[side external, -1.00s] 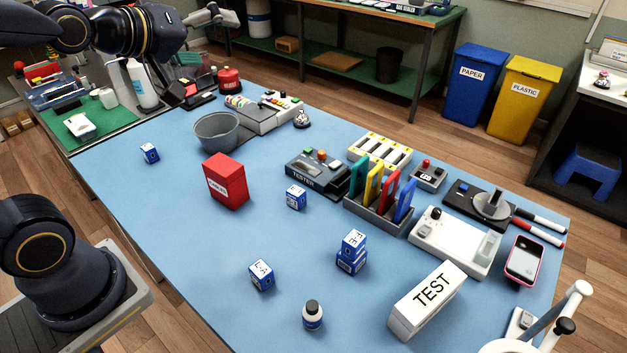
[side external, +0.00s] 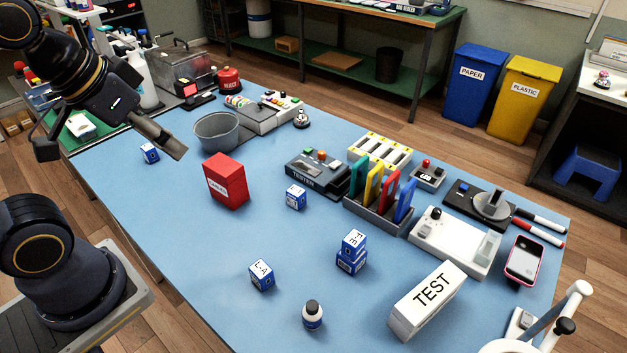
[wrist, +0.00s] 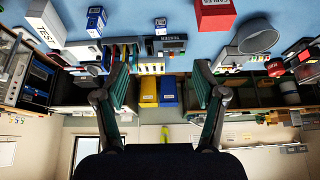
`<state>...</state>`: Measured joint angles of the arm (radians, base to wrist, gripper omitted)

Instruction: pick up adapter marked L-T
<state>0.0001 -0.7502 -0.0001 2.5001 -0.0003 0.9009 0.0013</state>
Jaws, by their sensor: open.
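Several small blue adapter boxes with white labelled faces stand on the blue table. One box (side external: 261,275) reads L-A at the front. A stack of two has an upper box (side external: 353,242) that seems to read F-E and a lower box (side external: 350,264) with its top covered. Another box (side external: 296,197) is mid-table, and one (side external: 150,153) is at the far left; their labels are too small to read. I cannot tell which is L-T. My gripper (side external: 172,147) is open and empty above the table's left part, close to the far-left box in the picture. The wrist view shows its spread fingers (wrist: 162,88).
A red box (side external: 226,181) and a grey bucket (side external: 217,131) stand right of my gripper. A tester (side external: 317,172), a rack of coloured cards (side external: 378,208), a white TEST box (side external: 428,300) and a small bottle (side external: 313,316) are farther right. The front-left table is clear.

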